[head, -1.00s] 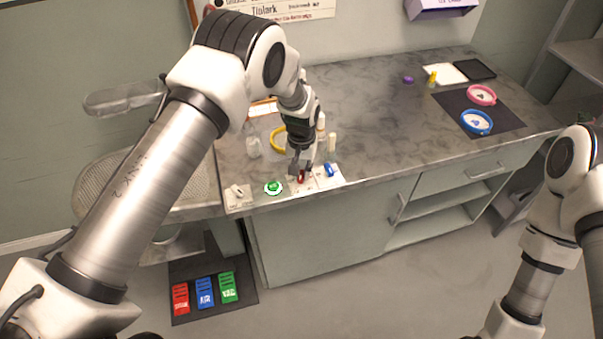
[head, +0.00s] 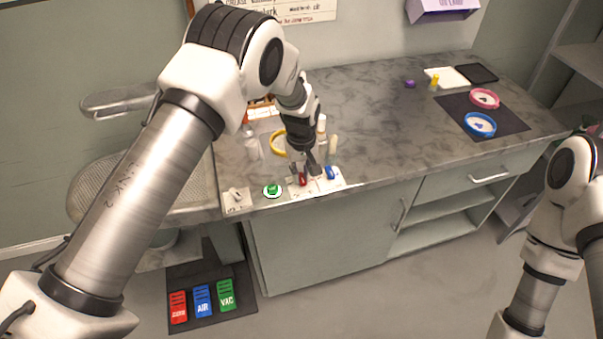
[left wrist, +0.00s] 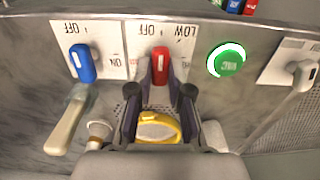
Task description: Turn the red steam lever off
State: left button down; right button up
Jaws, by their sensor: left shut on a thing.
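The red lever (left wrist: 160,66) stands on a white plate at the counter's front edge; it also shows in the head view (head: 303,180). In the left wrist view the plate's words OFF and LOW appear upside down above it, and the lever's upper end is nearer OFF. My left gripper (left wrist: 162,72) is shut on the red lever, one finger on each side; in the head view the gripper (head: 304,170) comes down from above and behind it.
A blue lever (left wrist: 82,64) stands close beside the red one, and a green round button (left wrist: 228,62) is on the other side. The counter's middle (head: 390,120) is clear.

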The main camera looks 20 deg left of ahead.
aim_at(301, 175)
pick_arm(q)
jog(key=c, duration=1.2)
grip_release()
jog(key=shift+o, duration=0.6)
jog(key=shift+w+a+f, duration=0.1)
jog(key=shift+f, duration=0.05)
notch_tip(301, 175, up, 12)
